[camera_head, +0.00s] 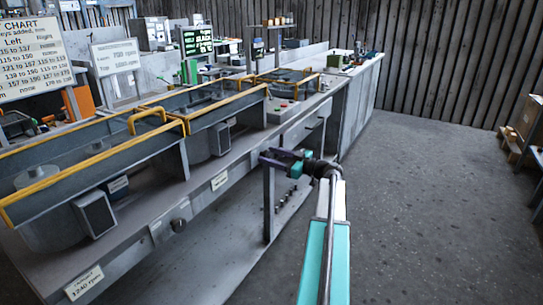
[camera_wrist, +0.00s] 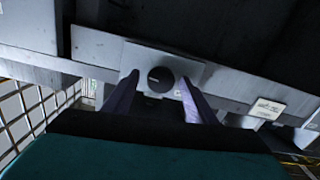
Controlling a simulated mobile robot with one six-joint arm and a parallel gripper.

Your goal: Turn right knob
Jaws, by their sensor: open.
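A dark round knob (camera_wrist: 160,78) with a short pale mark sits on a light grey plate (camera_wrist: 115,52) in the wrist view. My gripper (camera_wrist: 158,77) is open, with its two purple fingers on either side of the knob in the picture. I cannot tell whether they touch it. In the head view my gripper (camera_head: 270,159) is at the front of the long bench, towards its far half. The knob in front of it cannot be made out there. Another knob (camera_head: 178,225) shows on the bench front further left, nearer the camera.
The long grey bench (camera_head: 135,229) carries blower housings and yellow-railed frames (camera_head: 90,160). Paper labels (camera_head: 219,180) hang on its front edge, and one label (camera_wrist: 267,107) shows right of the knob. The grey floor (camera_head: 420,190) to the right is clear. Shelving with boxes (camera_head: 525,120) stands far right.

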